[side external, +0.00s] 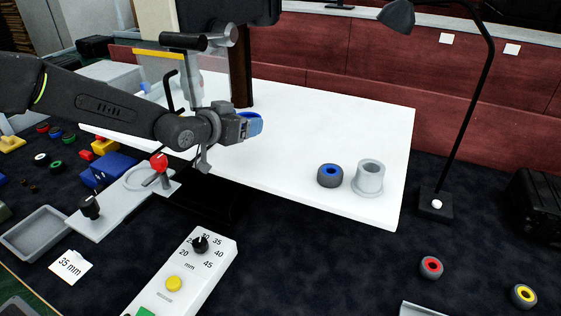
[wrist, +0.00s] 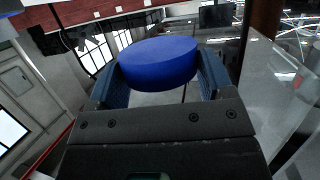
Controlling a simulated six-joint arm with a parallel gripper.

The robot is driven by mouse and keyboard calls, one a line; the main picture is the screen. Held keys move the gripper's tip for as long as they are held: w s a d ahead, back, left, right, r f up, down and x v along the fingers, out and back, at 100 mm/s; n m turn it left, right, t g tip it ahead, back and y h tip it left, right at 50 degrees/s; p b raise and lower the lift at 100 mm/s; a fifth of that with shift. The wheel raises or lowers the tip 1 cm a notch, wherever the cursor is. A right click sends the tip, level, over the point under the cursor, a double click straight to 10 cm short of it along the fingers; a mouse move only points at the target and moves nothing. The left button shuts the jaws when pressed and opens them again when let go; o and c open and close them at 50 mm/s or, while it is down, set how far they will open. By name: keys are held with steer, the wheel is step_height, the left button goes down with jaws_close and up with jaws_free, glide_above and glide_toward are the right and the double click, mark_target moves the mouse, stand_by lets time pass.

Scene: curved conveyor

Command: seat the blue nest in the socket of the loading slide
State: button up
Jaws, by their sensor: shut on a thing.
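The blue nest (wrist: 158,62) is a round, smooth blue disc held between the two jaws of my gripper (wrist: 158,85) in the wrist view. In the side view my gripper (side external: 249,125) is shut on the blue nest (side external: 254,121), above the white table. A flat grey plate (side external: 118,212) with a round ring, a red knob and a black knob lies at the lower left of my gripper; it looks like the loading slide. The ring looks like its socket, but its inside is hard to make out. The nest is well apart from it.
A blue-hubbed wheel (side external: 330,175) and a grey flanged cylinder (side external: 369,178) stand on the white table (side external: 310,120). A dial panel (side external: 183,276) is in front. A grey tray (side external: 37,232) and loose parts lie left. A lamp (side external: 436,204) stands right.

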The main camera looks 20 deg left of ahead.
glide_above(279, 170)
step_height(279, 170, down, 5)
steer(key=shift+w+f, duration=0.1)
steer(key=shift+f, duration=1.85)
steer(key=shift+f, duration=0.2)
steer(key=o, duration=0.9)
steer(key=shift+o, duration=0.2)
